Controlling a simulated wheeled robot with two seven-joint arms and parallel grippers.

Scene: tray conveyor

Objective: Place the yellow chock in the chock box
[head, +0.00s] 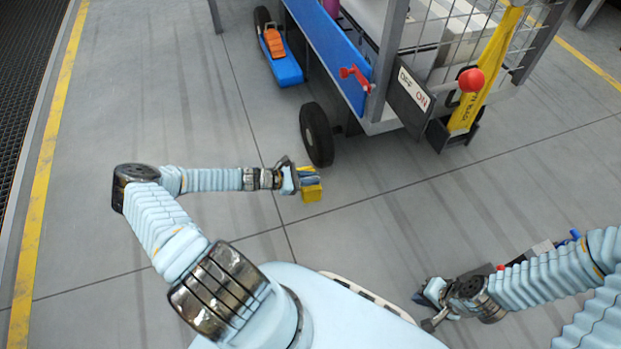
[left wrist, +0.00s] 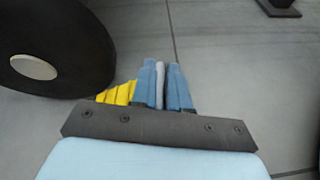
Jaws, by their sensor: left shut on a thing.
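The yellow chock (head: 312,193) is in my left gripper (head: 307,178), which is shut on it above the floor, near the cart's front wheel. In the left wrist view the ridged yellow chock (left wrist: 118,94) shows partly, to the left of the blue fingers (left wrist: 165,86); the rest is hidden. A dark box (head: 455,134) at the cart's near corner, with a yellow strip rising from it, looks like the chock box; its inside is not clearly seen. My right gripper (head: 428,308) is empty at lower right, its fingers apart.
The cart (head: 330,50) with blue side rail and wire mesh stands ahead. Its black wheel (head: 317,134) is close to my left gripper and also fills the left wrist view's upper left (left wrist: 55,50). A red-knobbed lever (head: 471,80) stands near the box. Floor around is open.

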